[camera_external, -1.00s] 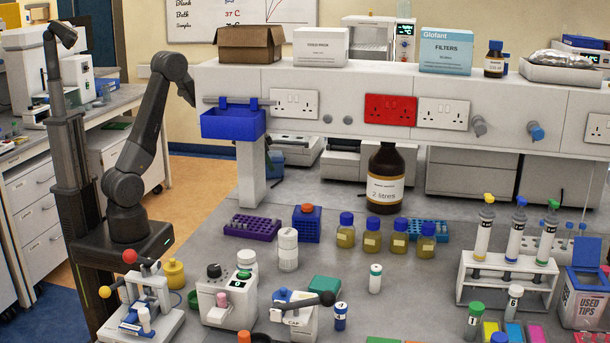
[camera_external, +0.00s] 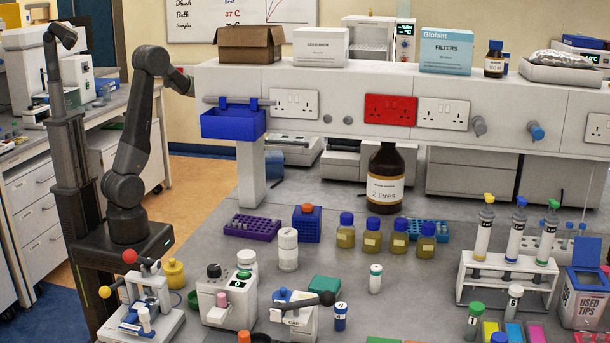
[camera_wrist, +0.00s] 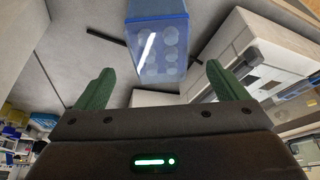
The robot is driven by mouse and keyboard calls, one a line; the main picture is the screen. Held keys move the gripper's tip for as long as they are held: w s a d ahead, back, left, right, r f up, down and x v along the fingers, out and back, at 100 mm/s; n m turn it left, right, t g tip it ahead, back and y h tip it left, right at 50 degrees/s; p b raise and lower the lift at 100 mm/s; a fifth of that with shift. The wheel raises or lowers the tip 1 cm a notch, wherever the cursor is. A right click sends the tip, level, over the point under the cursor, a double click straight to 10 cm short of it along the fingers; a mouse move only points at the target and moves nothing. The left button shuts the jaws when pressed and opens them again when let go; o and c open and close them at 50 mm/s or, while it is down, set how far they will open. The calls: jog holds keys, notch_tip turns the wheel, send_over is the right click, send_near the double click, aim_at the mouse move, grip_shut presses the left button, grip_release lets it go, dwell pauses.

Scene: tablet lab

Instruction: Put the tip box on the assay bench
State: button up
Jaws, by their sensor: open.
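A blue box with a clear, round-marked face, which looks like the tip box (camera_wrist: 158,48), shows in the wrist view at top centre, beyond and between my fingertips. My gripper (camera_wrist: 160,74) is open, with its two green fingers apart and nothing held. In the external view my wrist is at the left end of the raised shelf, and the fingers are hidden behind it. A blue shape (camera_external: 274,164) behind the shelf post may be the same box; I cannot tell for sure. The grey bench (camera_external: 340,290) fills the foreground; I cannot tell if it is the assay bench.
The white shelf (camera_external: 345,95) with a blue tray (camera_external: 233,123) on its front stands beside my arm. A large brown bottle (camera_external: 385,180), a purple rack (camera_external: 252,228) and several blue-capped bottles crowd the bench. White equipment (camera_wrist: 262,50) lies right of the box in the wrist view.

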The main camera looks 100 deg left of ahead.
jog(key=shift+v, duration=1.5)
